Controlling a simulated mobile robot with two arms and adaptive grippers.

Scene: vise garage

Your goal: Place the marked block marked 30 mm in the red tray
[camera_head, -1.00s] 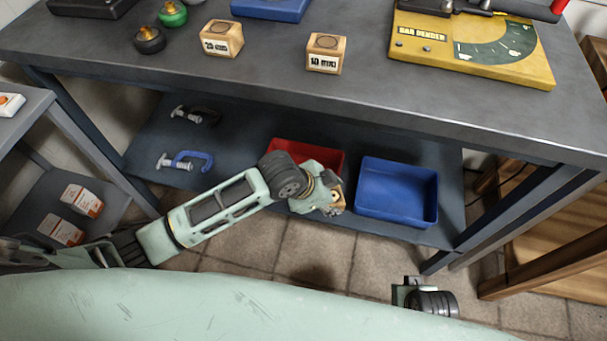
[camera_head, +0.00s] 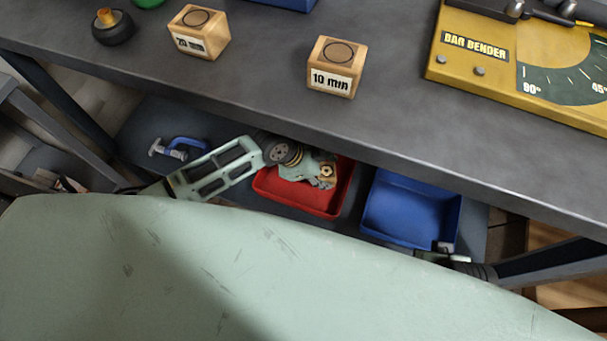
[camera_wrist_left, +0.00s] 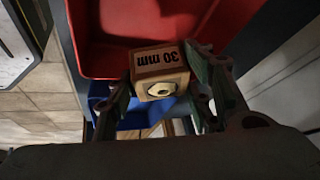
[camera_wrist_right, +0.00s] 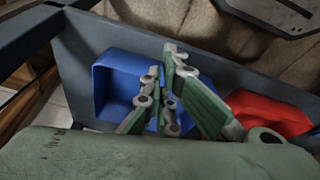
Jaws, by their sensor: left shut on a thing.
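The wooden block marked 30 mm (camera_wrist_left: 160,60) is in the left wrist view, its label upside down there. My left gripper (camera_head: 325,178) is shut on it, with one finger on each side in the left wrist view (camera_wrist_left: 160,80). In the head view this gripper is over the red tray (camera_head: 298,205) on the lower shelf; the block there is small and partly hidden. The tray also shows close by in the left wrist view (camera_wrist_left: 100,50); its visible inside looks empty. My right gripper (camera_wrist_right: 163,65) has its fingertips close together, empty, by the blue tray.
The blue tray (camera_head: 410,212) stands right of the red tray. A blue clamp (camera_head: 180,148) lies left on the shelf. The bench top (camera_head: 260,75) overhangs the shelf and carries a 10 mm block (camera_head: 337,68), another block (camera_head: 198,32) and a yellow bar bender (camera_head: 500,55).

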